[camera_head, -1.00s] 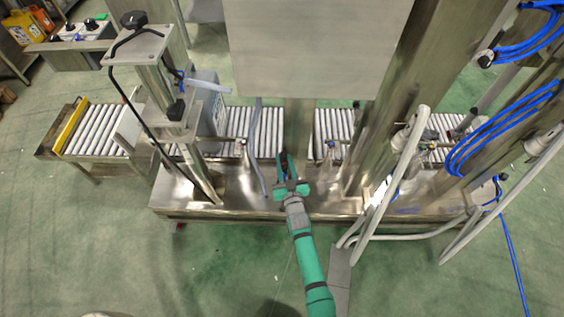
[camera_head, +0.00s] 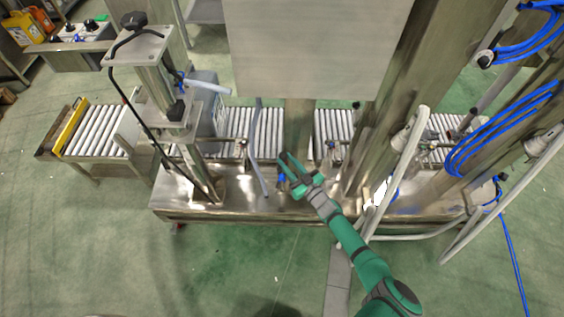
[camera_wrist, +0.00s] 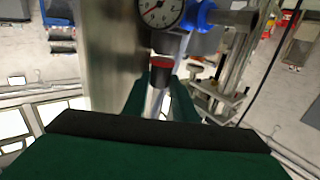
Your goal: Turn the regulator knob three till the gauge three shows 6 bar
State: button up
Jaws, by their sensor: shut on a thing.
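A round gauge (camera_wrist: 160,10) with a white face, dark rim and red needle is cut off by the top edge of the wrist view. Its reading is too small to tell, and no number three is legible. Below it is a dark regulator knob (camera_wrist: 161,76) with a red top, upright above a metal stem. My gripper (camera_wrist: 160,92) has one green finger on each side of the knob and is shut on it. In the head view my gripper (camera_head: 284,166) is in front of the conveyor at the machine's base. The knob and gauge cannot be made out there.
A blue fitting (camera_wrist: 205,15) sits right beside the gauge. A roller conveyor (camera_head: 265,132) runs behind the gripper. A steel panel (camera_head: 315,48) stands above. Grey pipes (camera_head: 398,165) and blue hoses (camera_head: 500,120) are at right. Green floor (camera_head: 230,275) in front is open.

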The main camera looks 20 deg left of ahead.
jog(key=shift+s+a+f+n+g+y, duration=0.15)
jog(key=shift+a+n+g+y, duration=0.1)
jog(key=shift+n+g+y, duration=0.2)
jog(key=shift+s+a+r+n+g+y, duration=0.15)
jog(key=shift+a+n+g+y, duration=0.15)
jog(key=shift+g, duration=0.25)
jog(key=shift+f, duration=0.1)
jog(key=o, duration=1)
jog(key=shift+o, duration=0.2)
jog(key=shift+w+d, duration=0.35)
jog(key=shift+d, duration=0.1)
jog(key=shift+w+d, duration=0.1)
jog(key=shift+d, duration=0.05)
